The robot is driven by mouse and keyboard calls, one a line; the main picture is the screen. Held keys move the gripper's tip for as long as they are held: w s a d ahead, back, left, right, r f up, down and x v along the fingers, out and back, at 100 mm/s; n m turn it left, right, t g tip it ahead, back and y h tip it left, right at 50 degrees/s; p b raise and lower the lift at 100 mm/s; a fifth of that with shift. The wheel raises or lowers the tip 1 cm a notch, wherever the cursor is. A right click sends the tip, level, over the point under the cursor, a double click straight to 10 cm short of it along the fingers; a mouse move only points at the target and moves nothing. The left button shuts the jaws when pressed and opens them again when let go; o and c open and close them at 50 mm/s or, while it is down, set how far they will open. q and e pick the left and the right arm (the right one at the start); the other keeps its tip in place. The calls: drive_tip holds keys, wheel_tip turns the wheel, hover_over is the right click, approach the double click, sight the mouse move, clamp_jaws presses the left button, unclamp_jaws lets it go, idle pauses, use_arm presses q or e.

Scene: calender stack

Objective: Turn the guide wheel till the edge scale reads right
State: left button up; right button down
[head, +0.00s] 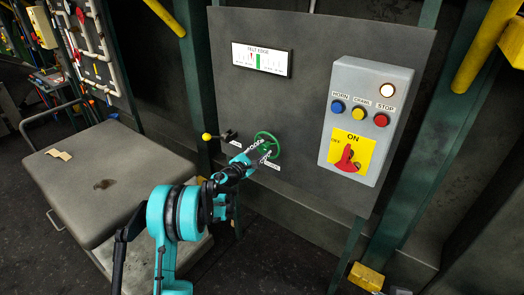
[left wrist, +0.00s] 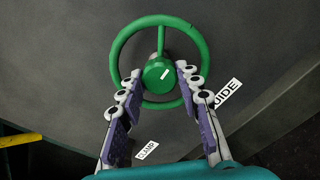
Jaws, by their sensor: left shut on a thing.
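The green guide wheel (head: 266,134) is mounted on the grey panel, above a label partly hidden by my arm. My left gripper (head: 261,151) is at the wheel, and the left wrist view shows its fingers (left wrist: 165,82) on either side of the green hub, over the lower rim, shut on the wheel (left wrist: 160,20). A white mark shows on the hub. The edge scale (head: 262,59), titled FELT EDGE, is at the panel's upper left. My right gripper is not in view.
A lever with a yellow knob (head: 207,136) sticks out left of the wheel. A grey control box (head: 363,75) with blue, yellow and red buttons and a red switch (head: 346,159) is to the right. A grey cart (head: 110,152) stands at left.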

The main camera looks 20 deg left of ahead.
use_arm(q)
drive_tip(key=shift+n, duration=0.3)
drive_tip(key=n, duration=0.4)
drive_tip(key=shift+b, duration=0.4)
drive_tip(key=n, duration=0.5)
drive_tip(key=shift+n, duration=0.4)
drive_tip(key=n+b, duration=0.1)
drive_tip(key=n, duration=0.4)
drive_tip(key=shift+n, duration=0.3)
drive_tip(key=n, duration=1)
drive_tip(key=shift+n, duration=0.4)
drive_tip(key=n, duration=1)
drive_tip(key=shift+n+b, duration=0.3)
drive_tip(key=shift+n, duration=2.4)
